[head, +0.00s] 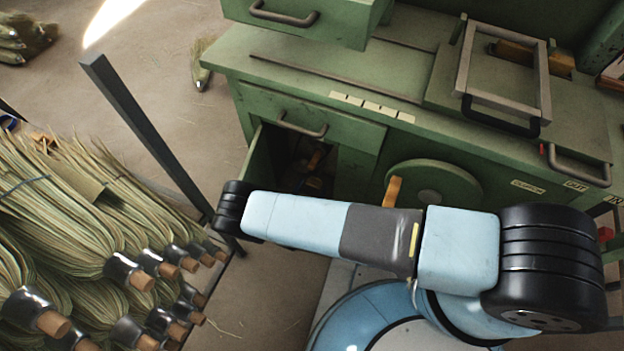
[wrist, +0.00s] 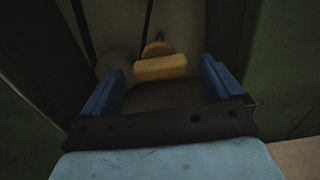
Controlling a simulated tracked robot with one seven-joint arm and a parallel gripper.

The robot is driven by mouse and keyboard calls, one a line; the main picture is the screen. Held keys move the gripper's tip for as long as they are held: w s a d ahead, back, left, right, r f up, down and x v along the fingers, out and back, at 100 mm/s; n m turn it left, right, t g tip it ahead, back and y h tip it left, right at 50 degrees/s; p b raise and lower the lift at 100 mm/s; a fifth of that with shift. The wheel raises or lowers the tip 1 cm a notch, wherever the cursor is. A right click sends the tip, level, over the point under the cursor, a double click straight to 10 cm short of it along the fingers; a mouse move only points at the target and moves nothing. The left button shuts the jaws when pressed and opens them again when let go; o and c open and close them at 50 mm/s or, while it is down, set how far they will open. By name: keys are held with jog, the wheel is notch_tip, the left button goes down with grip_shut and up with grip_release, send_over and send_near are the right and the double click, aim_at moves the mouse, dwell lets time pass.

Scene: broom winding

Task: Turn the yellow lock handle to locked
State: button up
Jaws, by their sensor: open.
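The yellow handle (wrist: 160,67) shows in the wrist view as a short, roughly level bar. A round yellowish-brown part (wrist: 157,48) shows just behind it. My gripper (wrist: 163,75) is open, with its two blue fingers on either side of the bar. I cannot tell whether either finger touches it. The surroundings are dim, with dark green walls at both sides. In the head view my arm hides most of the low area before the green bench, and I cannot make out the gripper clearly there.
The green bench (head: 300,75) has an open compartment (head: 312,160) below its drawer. A green wheel (head: 440,185) with an orange grip (head: 394,191) is right of it. Broom bundles (head: 70,220) and a dark post (head: 150,130) stand left. A grey round part (wrist: 115,66) lies beside the handle.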

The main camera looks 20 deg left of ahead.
aim_at(315, 181)
jog(key=shift+w+d, duration=0.2)
jog(key=shift+w, duration=2.15)
jog(key=shift+c, duration=0.2)
